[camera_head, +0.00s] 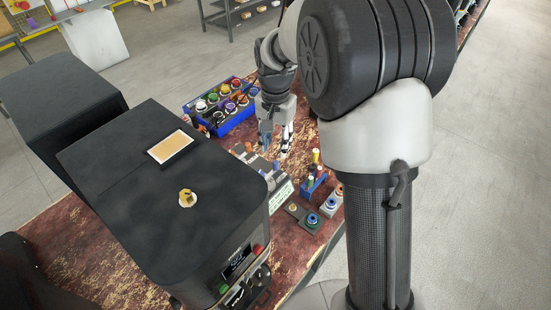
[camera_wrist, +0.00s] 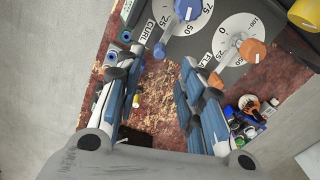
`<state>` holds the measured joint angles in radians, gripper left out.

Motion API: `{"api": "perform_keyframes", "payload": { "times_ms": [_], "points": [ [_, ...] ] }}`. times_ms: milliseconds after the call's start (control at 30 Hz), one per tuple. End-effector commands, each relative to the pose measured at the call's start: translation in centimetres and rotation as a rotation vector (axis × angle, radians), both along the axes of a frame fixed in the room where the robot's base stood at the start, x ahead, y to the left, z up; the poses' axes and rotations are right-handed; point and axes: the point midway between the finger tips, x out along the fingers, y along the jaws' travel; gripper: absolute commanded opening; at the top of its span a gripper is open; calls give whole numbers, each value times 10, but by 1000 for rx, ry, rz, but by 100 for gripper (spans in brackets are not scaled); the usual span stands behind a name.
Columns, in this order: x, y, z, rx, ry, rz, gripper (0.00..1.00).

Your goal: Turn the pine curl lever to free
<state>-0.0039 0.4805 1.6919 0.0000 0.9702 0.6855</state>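The curl lever has a blue hub (camera_wrist: 187,10) and a grey arm that slants down-left to a small blue end knob (camera_wrist: 159,50). It sits on a white dial marked CURL, with numbers 25, 50 and 75. No sign for free or pine is readable. My gripper (camera_wrist: 162,62) is open, one finger on each side of the space below that knob. I cannot tell whether a finger touches it. In the head view my gripper (camera_head: 277,140) points down over the bench, near the grey panel unit (camera_head: 258,160); the lever is not clear there.
An orange lever (camera_wrist: 252,51) is on the neighbouring dial to the right. A yellow knob (camera_wrist: 305,14) is beyond it. A blue crate (camera_head: 236,121) of coloured-topped items and a large black machine (camera_head: 130,190) flank the work area. Small coloured pieces stand right of the panel.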

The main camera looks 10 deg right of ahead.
Motion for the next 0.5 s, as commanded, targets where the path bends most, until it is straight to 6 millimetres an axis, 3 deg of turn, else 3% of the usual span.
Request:
{"api": "perform_keyframes", "payload": {
  "times_ms": [200,500],
  "points": [
    [-1,0,-44,0,3,0,35],
    [0,0,-71,0,0,0,35]
  ]
}}
